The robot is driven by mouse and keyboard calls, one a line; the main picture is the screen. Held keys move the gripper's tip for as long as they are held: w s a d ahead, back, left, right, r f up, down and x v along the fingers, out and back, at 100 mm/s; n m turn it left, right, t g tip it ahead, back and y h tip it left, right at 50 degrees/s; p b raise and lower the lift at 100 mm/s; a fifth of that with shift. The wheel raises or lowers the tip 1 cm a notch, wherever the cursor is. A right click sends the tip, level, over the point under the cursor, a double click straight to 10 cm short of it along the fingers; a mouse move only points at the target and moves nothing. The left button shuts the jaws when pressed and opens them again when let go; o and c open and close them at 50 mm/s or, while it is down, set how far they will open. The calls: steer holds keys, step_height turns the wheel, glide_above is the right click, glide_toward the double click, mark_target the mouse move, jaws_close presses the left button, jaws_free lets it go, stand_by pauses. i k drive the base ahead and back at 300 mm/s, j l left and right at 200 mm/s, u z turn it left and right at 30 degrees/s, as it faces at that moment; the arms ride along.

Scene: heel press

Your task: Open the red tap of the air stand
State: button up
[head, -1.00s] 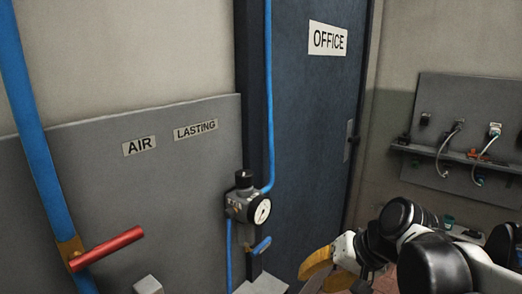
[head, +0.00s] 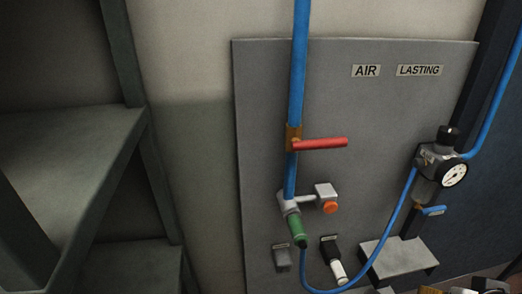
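The red tap (head: 320,143) has a bar-shaped handle on a brass-coloured valve body (head: 293,138) in the thick blue vertical pipe. Its handle points right, across the pipe. The pipe runs down the grey air stand panel (head: 265,85), which carries AIR and LASTING labels. What looks like my gripper (head: 475,288) shows only as a sliver at the bottom right edge. It is well below and right of the red tap, apart from it. Its fingers are mostly cut off, so I cannot tell whether it is open or shut.
Below the tap are a green coupling (head: 297,229), an orange knob (head: 330,208) and a white-tipped fitting (head: 336,271). A regulator with a gauge (head: 453,174) and a small blue lever (head: 433,211) stands right. Grey shelving (head: 65,165) fills the left. The wall above is bare.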

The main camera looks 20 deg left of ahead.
mark_target(340, 141)
steer(key=u, duration=1)
